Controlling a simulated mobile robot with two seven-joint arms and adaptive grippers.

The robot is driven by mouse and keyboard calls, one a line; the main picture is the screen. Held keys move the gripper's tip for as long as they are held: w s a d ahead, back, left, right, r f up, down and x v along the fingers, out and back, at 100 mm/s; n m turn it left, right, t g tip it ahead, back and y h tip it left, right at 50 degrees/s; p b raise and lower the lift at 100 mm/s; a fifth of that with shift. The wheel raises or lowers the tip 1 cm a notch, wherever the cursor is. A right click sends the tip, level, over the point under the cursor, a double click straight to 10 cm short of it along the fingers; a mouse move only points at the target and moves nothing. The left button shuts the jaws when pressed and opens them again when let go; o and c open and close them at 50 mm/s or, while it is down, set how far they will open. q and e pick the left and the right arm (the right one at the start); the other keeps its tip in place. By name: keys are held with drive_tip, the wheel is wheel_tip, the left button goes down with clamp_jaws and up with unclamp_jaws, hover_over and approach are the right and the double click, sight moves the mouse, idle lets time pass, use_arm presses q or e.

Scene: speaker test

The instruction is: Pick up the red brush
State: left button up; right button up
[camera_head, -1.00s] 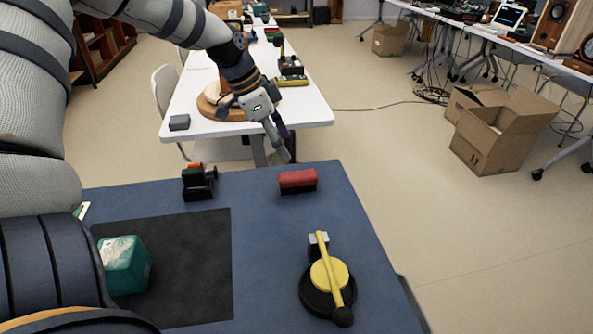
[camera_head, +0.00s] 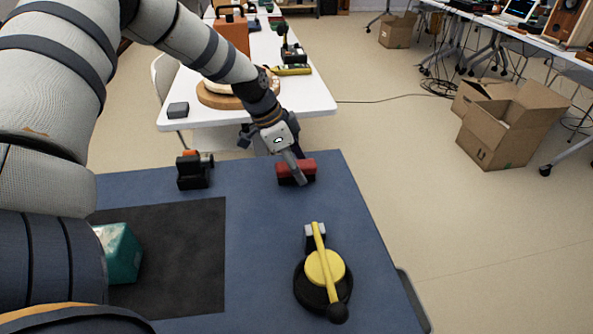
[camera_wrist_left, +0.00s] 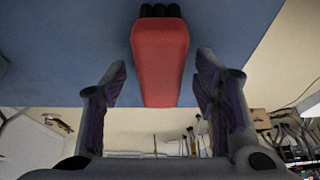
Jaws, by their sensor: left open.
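The red brush (camera_head: 309,169), a red block with a dark underside, lies near the far edge of the blue table. My left gripper (camera_head: 288,165) is over it in the head view, and one finger covers part of the red block. In the left wrist view the red brush (camera_wrist_left: 160,55) shows its red body and dark end between the two spread fingers of my left gripper (camera_wrist_left: 160,78). The gripper is open, with a visible gap on each side of the brush. My right gripper is not in view.
On the blue table (camera_head: 260,225) are a yellow-and-black lever device (camera_head: 325,268), a small black device (camera_head: 194,172) and a teal block (camera_head: 120,252) on a dark mat (camera_head: 190,260). A white table (camera_head: 315,95) with objects stands behind. The blue surface around the brush is clear.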

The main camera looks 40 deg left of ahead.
use_arm(q)
drive_tip(key=shift+f, duration=0.25)
drive_tip(key=c, duration=1.2)
drive_tip(key=shift+r, duration=0.1)
drive_tip(key=shift+c, duration=0.4)
